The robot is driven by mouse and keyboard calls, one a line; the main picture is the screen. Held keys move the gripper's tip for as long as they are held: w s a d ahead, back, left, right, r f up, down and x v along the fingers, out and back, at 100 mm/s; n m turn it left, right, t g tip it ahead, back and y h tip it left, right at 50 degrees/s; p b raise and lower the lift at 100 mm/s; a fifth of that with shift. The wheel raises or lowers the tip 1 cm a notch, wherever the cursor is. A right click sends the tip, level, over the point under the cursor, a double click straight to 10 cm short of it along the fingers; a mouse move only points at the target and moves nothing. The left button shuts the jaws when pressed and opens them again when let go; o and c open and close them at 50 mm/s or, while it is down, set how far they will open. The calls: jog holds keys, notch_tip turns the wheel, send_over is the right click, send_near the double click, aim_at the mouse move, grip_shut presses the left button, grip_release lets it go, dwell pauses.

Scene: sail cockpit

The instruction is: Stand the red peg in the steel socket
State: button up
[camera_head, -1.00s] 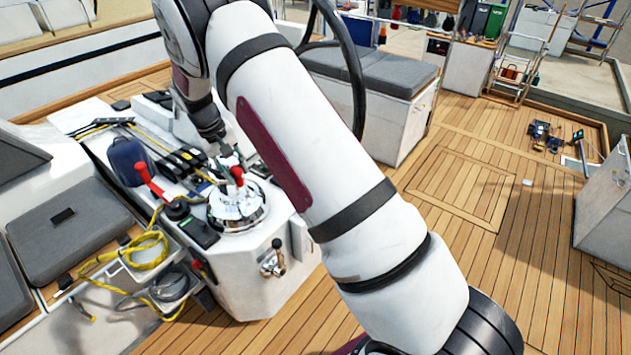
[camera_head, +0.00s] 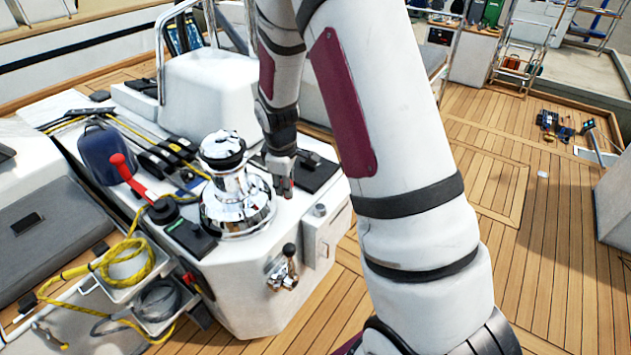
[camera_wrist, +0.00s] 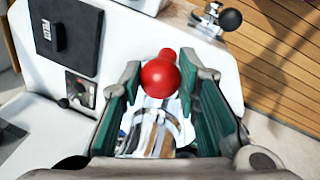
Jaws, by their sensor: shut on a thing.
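My gripper (camera_head: 283,188) points down over the white console, just right of the chrome winch (camera_head: 236,190). In the wrist view my gripper (camera_wrist: 160,97) has its green-padded fingers on both sides of the red peg (camera_wrist: 160,75). The peg shows a round red head, with a short red part beyond it. The peg is hidden in the head view. Shiny steel (camera_wrist: 150,135) shows between the fingers, below the red head in the picture. I cannot tell whether it is the steel socket, or whether the peg touches it.
A red-handled lever (camera_head: 125,168) stands by a blue cover left of the winch. A black-knobbed lever (camera_head: 286,265) sticks out from the console front. Yellow rope (camera_head: 125,262) hangs at the left. A black panel (camera_wrist: 66,35) lies beside the gripper.

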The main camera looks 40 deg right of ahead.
jog(key=d+f+n+y+b, duration=0.1)
jog(key=d+f+n+b, duration=0.1)
jog(key=d+n+b, duration=0.3)
jog(key=d+f+n+y+b, duration=0.1)
jog(key=d+f+n, duration=0.25)
jog(key=d, duration=0.35)
jog(key=shift+w+a+f+b, duration=0.15)
jog(key=shift+w+f+b, duration=0.05)
jog(key=shift+f+b, duration=0.95)
jog(key=shift+w+a+f+b, duration=0.15)
jog(key=shift+f+b, duration=0.7)
jog(key=shift+f, duration=0.45)
jog(key=shift+d+p, duration=0.15)
jog(key=shift+p, duration=0.15)
jog(key=shift+f, duration=1.2)
jog(key=shift+f, duration=0.2)
dwell(1.2)
jog(key=o, duration=1.1)
